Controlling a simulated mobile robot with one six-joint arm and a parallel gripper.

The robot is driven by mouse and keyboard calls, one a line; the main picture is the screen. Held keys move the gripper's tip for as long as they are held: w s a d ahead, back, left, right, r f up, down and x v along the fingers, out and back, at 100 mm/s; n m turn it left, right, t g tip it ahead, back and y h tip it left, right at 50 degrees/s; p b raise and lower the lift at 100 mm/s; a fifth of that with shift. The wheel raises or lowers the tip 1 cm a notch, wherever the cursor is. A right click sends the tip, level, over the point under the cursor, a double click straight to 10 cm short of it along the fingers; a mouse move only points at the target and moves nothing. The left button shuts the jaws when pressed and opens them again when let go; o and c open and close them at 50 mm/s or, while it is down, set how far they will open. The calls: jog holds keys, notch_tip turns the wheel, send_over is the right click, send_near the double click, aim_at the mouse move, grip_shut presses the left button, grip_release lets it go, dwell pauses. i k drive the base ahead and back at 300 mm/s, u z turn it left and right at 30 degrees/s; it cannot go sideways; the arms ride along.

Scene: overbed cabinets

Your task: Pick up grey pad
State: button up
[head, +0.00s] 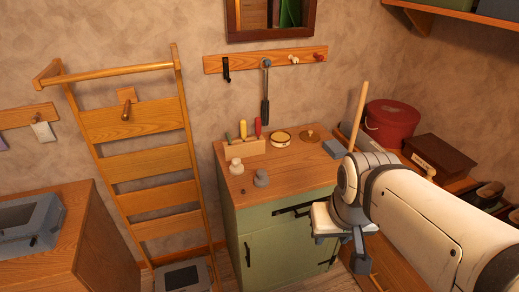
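A blue-grey block (335,148), the thing that looks most like the grey pad, lies flat at the right back of the wooden top of the green cabinet (300,182). The lower end of my white arm hangs in front of the cabinet's right side. My gripper (343,250) is near this end, below and in front of the pad and apart from it. Its fingers are small and partly hidden by the arm, so I cannot tell whether they are open or shut.
Grey weights (261,178), a wooden tool holder (243,147), a round tin (281,139) and a brown lid (309,136) stand on the cabinet top. A wooden stick (358,112) rises near the pad. A red round box (390,122) is to the right. The top's front middle is clear.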

aim_at(261, 180)
jog(key=i, duration=0.95)
jog(key=u, duration=0.05)
